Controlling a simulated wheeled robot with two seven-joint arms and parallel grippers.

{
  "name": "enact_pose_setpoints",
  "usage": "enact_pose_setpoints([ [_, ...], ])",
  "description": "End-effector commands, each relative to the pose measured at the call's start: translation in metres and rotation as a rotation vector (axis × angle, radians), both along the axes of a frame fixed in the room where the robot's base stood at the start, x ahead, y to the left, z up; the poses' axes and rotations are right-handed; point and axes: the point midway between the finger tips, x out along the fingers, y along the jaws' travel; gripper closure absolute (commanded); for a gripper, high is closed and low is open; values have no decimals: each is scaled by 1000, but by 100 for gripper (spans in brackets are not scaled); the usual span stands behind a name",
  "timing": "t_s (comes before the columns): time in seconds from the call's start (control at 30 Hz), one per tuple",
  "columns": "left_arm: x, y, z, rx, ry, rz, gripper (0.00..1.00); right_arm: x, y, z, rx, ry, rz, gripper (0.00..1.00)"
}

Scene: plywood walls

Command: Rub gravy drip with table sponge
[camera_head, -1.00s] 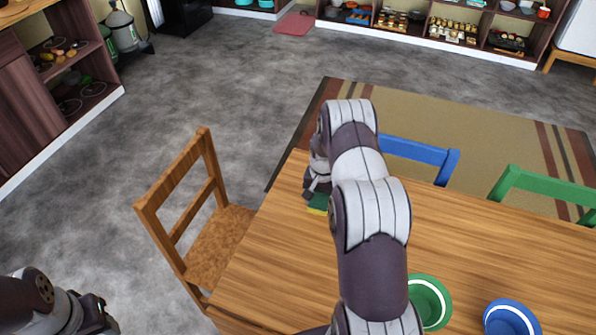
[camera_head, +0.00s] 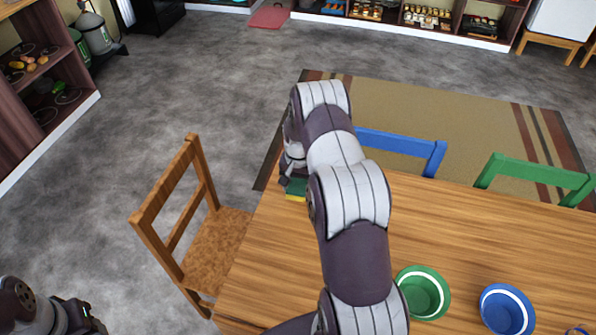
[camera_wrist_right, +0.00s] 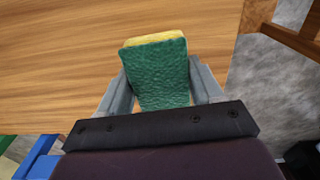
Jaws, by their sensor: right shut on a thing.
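The table sponge (camera_wrist_right: 157,72) is green with a yellow layer, and my right gripper (camera_wrist_right: 160,90) is shut on it, one finger on each side. In the head view the sponge (camera_head: 296,190) shows at the far left part of the wooden table (camera_head: 450,225), at or just above the top; I cannot tell whether it touches. My right gripper (camera_head: 292,183) is partly hidden by its own arm there. No gravy drip can be made out; the arm covers part of the table. My left gripper (camera_head: 85,322) is at the bottom left, away from the table, its jaws unclear.
A green bowl (camera_head: 423,292) and a blue bowl (camera_head: 506,308) stand on the near part of the table. A wooden chair (camera_head: 190,225) is at its left side, and blue (camera_head: 400,143) and green (camera_head: 535,178) chairs are at the far side.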

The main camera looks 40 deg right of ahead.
Motion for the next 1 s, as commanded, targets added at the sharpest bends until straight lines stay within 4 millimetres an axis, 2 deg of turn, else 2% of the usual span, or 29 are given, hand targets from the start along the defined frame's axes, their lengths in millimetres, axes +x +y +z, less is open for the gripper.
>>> enact_pose_setpoints([
  [0.1,0,0,11,0,0,0,57,0,1,15,-1,-1,2,63],
  [0.37,0,0,25,0,0,0,57,0,2,34,1,1,5,63],
  [1.0,0,0,20,0,0,0,57,1,2,30,0,0,5,63],
])
